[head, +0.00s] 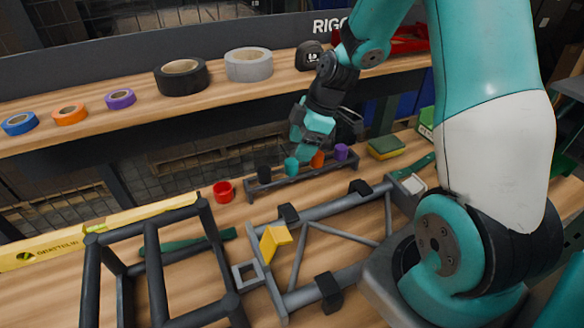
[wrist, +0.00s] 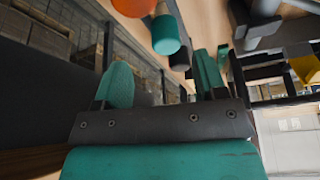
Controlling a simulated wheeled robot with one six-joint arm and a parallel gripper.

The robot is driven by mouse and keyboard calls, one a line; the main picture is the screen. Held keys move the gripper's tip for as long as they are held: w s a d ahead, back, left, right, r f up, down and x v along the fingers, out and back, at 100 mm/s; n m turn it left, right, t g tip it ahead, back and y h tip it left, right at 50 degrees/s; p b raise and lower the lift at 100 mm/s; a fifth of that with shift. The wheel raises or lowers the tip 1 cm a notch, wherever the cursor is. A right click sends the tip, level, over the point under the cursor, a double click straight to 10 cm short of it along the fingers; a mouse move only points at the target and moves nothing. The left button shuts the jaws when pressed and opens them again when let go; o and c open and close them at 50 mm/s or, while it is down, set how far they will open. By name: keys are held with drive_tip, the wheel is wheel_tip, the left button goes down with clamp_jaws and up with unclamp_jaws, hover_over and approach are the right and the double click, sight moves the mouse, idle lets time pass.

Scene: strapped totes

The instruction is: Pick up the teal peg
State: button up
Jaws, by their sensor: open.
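The teal peg (head: 291,166) stands in a dark grey rack (head: 302,183) on the bench, between a black peg (head: 264,173) and an orange peg (head: 317,158). My gripper (head: 301,149) is open and empty, close above and behind the rack near the teal and orange pegs. In the wrist view the teal peg (wrist: 166,36) shows beyond the fingertips, sideways between my two teal fingers (wrist: 163,72). It appears apart from both fingers. The orange peg (wrist: 133,6) is cut off at the top edge there.
A purple peg (head: 341,151) stands at the rack's right end. A red cup-like piece (head: 223,191) sits left of the rack. A sponge (head: 386,147) lies to the right. A grey clamped frame (head: 340,240) lies in front. Tape rolls (head: 181,77) line the shelf behind.

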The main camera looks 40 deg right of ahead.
sight(291, 161)
drive_tip(key=x, duration=0.4)
drive_tip(key=shift+s+a+p, duration=0.2)
drive_tip(key=shift+a+p, duration=0.1)
drive_tip(key=shift+a, duration=0.1)
drive_tip(key=shift+w+a+f, duration=0.1)
drive_tip(key=shift+a+f, duration=0.05)
drive_tip(key=shift+f, duration=0.4)
drive_tip(key=c, duration=1)
